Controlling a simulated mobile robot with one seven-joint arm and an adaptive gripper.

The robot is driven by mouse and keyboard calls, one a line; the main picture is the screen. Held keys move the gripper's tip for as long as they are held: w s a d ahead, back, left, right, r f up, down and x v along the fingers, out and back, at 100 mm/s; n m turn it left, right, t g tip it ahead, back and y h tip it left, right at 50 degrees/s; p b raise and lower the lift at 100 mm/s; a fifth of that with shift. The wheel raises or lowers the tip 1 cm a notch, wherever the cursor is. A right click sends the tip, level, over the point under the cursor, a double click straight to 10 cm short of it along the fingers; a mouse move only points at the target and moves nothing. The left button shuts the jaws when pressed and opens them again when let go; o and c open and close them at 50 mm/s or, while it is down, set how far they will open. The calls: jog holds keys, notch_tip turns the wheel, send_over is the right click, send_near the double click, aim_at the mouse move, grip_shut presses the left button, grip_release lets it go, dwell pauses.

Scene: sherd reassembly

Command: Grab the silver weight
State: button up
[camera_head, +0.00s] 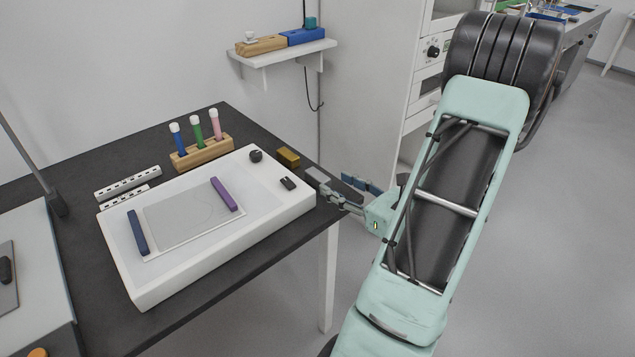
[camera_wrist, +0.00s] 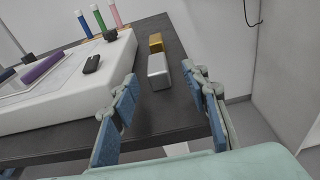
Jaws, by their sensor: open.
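The silver weight (camera_wrist: 159,72) is a small grey metal block on the dark table, near its right edge. In the wrist view it lies ahead of my gripper (camera_wrist: 165,115), between the lines of the two blue-padded fingers. My gripper is open and empty, and does not touch the weight. In the head view the silver weight (camera_head: 318,174) shows at the table edge, just beyond the fingertips of my gripper (camera_head: 345,192), partly covered by a finger. A gold block (camera_head: 288,157) sits right behind the silver one, and it also shows in the wrist view (camera_wrist: 155,42).
A white raised tray (camera_head: 150,292) stands left of the weight, with purple and dark blue bars, a black knob and a small black block on it. A wooden rack (camera_head: 203,152) with coloured tubes stands behind. A wall shelf (camera_head: 285,53) hangs above the back.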

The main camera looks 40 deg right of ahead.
aim_at(323, 178)
jog(key=shift+w+f, duration=0.15)
jog(key=shift+w, duration=0.9)
jog(key=shift+w+a+f+b, duration=0.1)
jog(key=shift+w+a+b, duration=0.15)
jog(key=shift+w, duration=0.65)
jog(key=shift+w+a+f+b, duration=0.15)
jog(key=shift+w+b, duration=0.15)
jog(key=shift+w, duration=0.6)
jog(key=shift+w+a+f+b, duration=0.15)
jog(key=shift+w+b, duration=0.1)
jog(key=shift+w, duration=0.65)
jog(key=shift+r, duration=0.1)
jog(key=shift+c, duration=0.3)
grip_shut()
